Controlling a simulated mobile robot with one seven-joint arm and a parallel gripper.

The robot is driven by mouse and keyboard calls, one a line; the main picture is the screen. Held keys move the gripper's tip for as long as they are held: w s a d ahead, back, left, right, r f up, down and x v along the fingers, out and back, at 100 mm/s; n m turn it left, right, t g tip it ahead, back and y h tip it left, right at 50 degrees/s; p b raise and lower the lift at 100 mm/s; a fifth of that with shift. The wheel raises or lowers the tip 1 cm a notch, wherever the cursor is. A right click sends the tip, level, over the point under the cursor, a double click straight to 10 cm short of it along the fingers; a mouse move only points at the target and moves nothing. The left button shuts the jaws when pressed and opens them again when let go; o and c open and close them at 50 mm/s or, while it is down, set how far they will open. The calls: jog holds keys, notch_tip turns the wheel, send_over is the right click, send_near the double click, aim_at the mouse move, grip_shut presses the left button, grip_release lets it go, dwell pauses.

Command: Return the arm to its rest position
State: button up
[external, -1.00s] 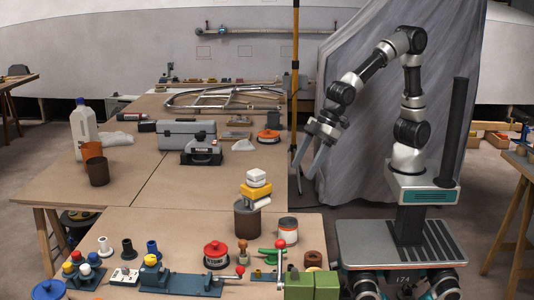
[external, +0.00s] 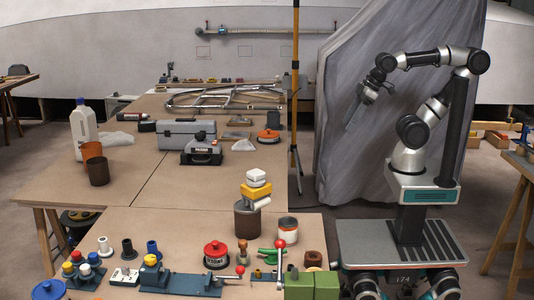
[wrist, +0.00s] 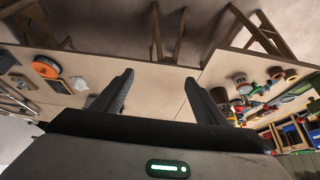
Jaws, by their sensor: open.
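My gripper (external: 353,116) hangs in the air in the external view, to the right of the long table and in front of the grey draped sheet. The arm is folded back over my base, with its elbow high at the right and the gripper pointing down and left. In the wrist view my gripper (wrist: 160,85) shows two dark fingers spread apart with nothing between them. It touches nothing that I can see.
A yellow-black pole (external: 296,60) stands behind. The sheet (external: 345,180) hangs close behind the arm.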

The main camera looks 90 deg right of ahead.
notch_tip(320, 180, up, 18)
jog(key=p, duration=1.8)
jog(key=shift+r, duration=0.25)
